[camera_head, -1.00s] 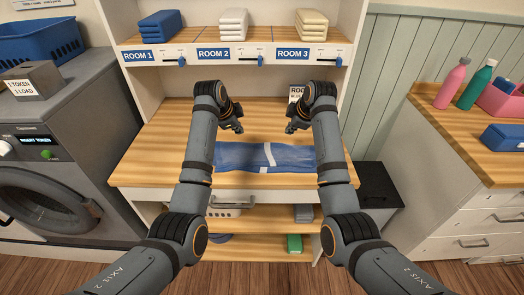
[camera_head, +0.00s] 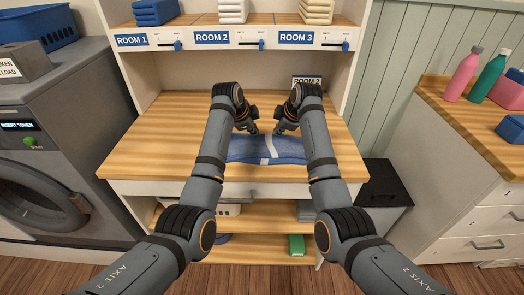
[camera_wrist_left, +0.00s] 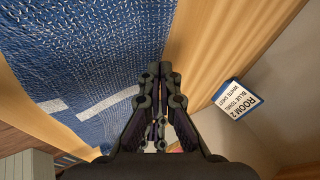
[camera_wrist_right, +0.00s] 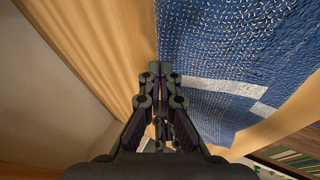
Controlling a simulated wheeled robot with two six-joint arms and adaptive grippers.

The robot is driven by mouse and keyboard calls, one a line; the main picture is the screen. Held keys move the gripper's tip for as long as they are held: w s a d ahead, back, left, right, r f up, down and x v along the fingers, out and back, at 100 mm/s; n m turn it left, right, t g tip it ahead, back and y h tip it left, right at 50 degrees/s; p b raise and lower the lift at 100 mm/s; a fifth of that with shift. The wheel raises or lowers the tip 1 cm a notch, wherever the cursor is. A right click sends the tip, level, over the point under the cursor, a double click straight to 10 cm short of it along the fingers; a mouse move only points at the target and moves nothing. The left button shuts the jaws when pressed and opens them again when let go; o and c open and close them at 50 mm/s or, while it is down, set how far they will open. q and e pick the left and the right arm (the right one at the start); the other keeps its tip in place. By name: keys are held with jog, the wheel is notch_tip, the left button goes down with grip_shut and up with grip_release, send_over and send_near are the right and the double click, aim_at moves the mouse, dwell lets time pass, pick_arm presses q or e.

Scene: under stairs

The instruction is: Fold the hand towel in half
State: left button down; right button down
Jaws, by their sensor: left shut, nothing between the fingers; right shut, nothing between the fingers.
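The blue hand towel (camera_head: 245,150) with a white stripe lies on the wooden counter, partly hidden by my forearms in the head view. My left gripper (camera_head: 253,131) and right gripper (camera_head: 277,131) are close together at the towel's far edge. Both are shut and empty. In the left wrist view, the towel (camera_wrist_left: 85,45) lies left of the shut fingers (camera_wrist_left: 157,72). In the right wrist view, the towel (camera_wrist_right: 240,55) lies right of the shut fingers (camera_wrist_right: 160,72). I cannot tell whether the fingertips touch the cloth.
A card reading ROOM 2 (camera_head: 308,82) stands at the back of the counter (camera_head: 150,140). A shelf with ROOM labels and sliders (camera_head: 225,39) holds folded stacks above. The counter is clear left of the towel. A washing machine (camera_head: 40,170) stands at left.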

pick_arm(q)
jog(key=shift+f, duration=0.5)
pick_arm(e)
jog(key=shift+f, duration=0.5)
pick_arm(q)
jog(key=shift+w+f, duration=0.1)
jog(key=shift+w, duration=0.05)
pick_arm(e)
jog(key=shift+w, duration=0.15)
pick_arm(q)
jog(key=shift+f, duration=0.15)
jog(key=shift+f, duration=0.1)
pick_arm(e)
jog(key=shift+f, duration=0.25)
